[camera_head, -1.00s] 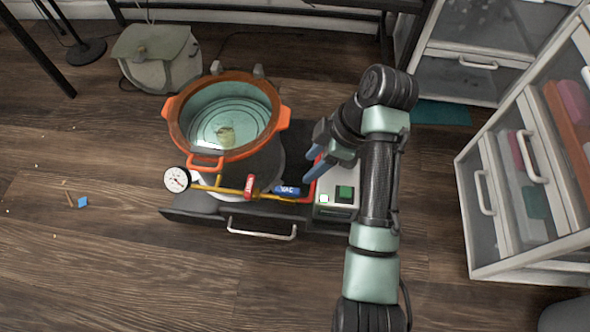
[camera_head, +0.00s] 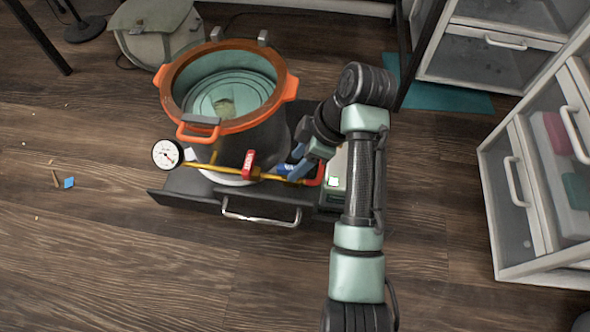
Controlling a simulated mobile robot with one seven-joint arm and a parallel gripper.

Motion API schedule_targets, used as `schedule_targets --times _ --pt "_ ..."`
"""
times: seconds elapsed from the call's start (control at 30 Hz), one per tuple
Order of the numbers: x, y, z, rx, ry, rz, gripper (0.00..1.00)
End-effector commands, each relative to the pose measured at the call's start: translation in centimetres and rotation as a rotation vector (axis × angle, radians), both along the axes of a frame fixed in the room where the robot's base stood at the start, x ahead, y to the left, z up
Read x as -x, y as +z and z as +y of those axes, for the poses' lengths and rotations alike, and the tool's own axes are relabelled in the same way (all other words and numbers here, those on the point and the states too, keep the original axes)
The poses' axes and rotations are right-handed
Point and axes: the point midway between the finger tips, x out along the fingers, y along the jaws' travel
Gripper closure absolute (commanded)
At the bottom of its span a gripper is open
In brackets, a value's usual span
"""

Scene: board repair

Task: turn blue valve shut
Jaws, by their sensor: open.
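The blue valve handle (camera_head: 284,168) sits on the brass pipe at the front of the board, just right of the red valve handle (camera_head: 249,163). It is partly hidden behind my gripper. My gripper (camera_head: 295,170) is open, with its blue-grey fingers pointing down and left at the blue valve. The fingers overlap the handle in the picture; I cannot tell whether they touch it. The brass pipe (camera_head: 212,168) runs from a round white gauge (camera_head: 167,154) on the left to a red hose on the right.
An orange-rimmed pot (camera_head: 235,139) stands behind the pipe on a dark tray with a metal handle (camera_head: 262,217). A pale box with a green light (camera_head: 333,181) is right of the valve, partly behind my arm. White drawers (camera_head: 510,180) stand at right. The front floor is clear.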

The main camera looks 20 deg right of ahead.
Motion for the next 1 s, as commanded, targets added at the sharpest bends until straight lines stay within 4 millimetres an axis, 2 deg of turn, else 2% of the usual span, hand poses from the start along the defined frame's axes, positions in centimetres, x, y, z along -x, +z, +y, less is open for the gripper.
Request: schedule_targets --times 0.03,0.13,0.53,0.57,0.83,1.0 --pt "-0.12 -0.95 0.22 0.000 0.001 0.000 0.47" --pt "-0.28 -1.48 0.47 -0.001 0.000 0.001 0.47" --pt "-0.40 -1.72 0.66 -0.001 -0.001 0.001 0.47" --pt "-0.39 -1.71 0.65 -0.001 -0.001 0.001 0.51" --pt "-0.38 -1.71 0.64 -0.001 0.001 0.002 1.00" --pt "-0.37 -1.71 0.63 -0.001 0.001 0.002 1.00"
